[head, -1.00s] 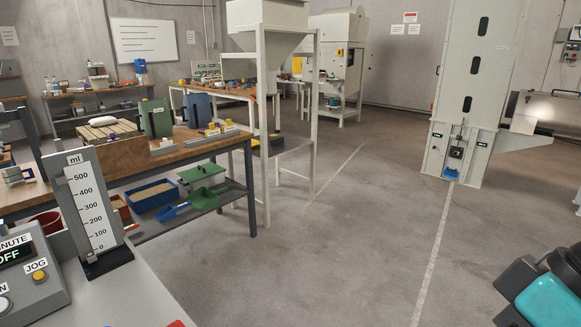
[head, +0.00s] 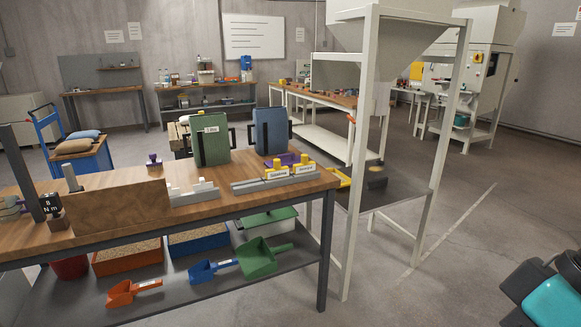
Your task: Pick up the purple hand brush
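A purple item (head: 283,159) lies on the wooden bench top toward its right end, behind yellow-topped grey blocks. It is partly hidden by them, and I cannot tell for sure that it is the hand brush. A second, small purple-topped item (head: 154,160) stands farther left on the same bench, behind a brown block. My gripper's fingers are not in view; only a teal and black part of my own arm shows at the bottom right, well away from the bench.
The wooden bench (head: 250,197) has a lower shelf with orange, blue and green scoops (head: 262,257). A white hopper frame (head: 357,200) stands right of the bench. The floor at right (head: 470,240) is clear.

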